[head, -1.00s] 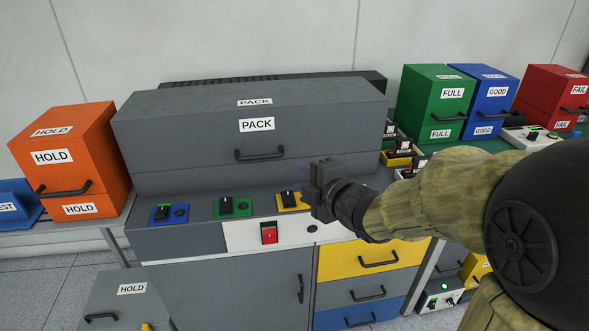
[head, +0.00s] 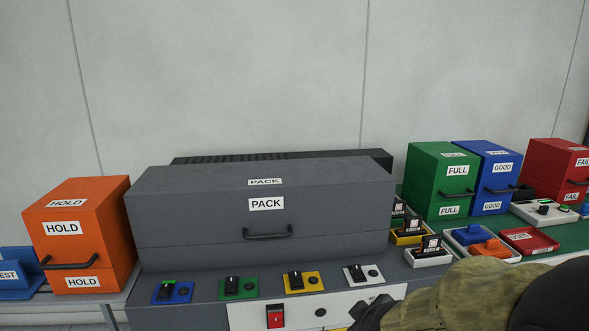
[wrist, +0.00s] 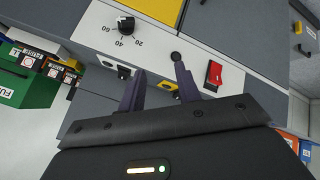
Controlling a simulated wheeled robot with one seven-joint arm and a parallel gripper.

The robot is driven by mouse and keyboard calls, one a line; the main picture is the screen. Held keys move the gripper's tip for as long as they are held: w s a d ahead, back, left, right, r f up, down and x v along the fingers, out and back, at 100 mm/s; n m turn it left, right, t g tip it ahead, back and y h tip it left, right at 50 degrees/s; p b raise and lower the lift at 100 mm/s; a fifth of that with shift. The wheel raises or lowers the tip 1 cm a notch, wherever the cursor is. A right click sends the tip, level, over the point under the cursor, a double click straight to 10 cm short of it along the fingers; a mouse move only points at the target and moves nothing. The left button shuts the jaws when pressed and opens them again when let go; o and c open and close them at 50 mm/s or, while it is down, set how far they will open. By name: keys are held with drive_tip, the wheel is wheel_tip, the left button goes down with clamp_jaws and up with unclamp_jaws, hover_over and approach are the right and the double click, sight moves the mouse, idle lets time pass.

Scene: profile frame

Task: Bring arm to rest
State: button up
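My gripper shows in the wrist view (wrist: 160,86), with its two dark fingers apart and nothing between them. It points at the front of the grey PACK station, near a white panel (wrist: 90,28) with a dial (wrist: 125,25) and a red switch (wrist: 213,75). In the head view my arm comes in from the lower right, and its dark wrist is at the bottom edge. The fingers are out of that view or hidden there.
The closed grey PACK box (head: 210,215) stands behind a row of switches, including a green one (head: 238,287). An orange HOLD box (head: 85,225) is at left. Green FULL (head: 440,170), blue GOOD (head: 488,160) and red FAIL (head: 560,160) boxes stand at right. The wall above is clear.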

drive_tip(key=s+d+f+m+g, duration=0.1)
drive_tip(key=s+f+m+g, duration=0.5)
drive_tip(key=s+m, duration=0.3)
drive_tip(key=w+p+v, duration=0.2)
drive_tip(key=p+v, duration=1)
drive_tip(key=w+a+r+p+v, duration=0.1)
drive_tip(key=w+p+v, duration=0.1)
drive_tip(key=p+v, duration=1)
drive_tip(key=shift+s+r+h+p, duration=0.15)
drive_tip(key=shift+r+h+p, duration=0.15)
drive_tip(key=shift+r+p, duration=0.1)
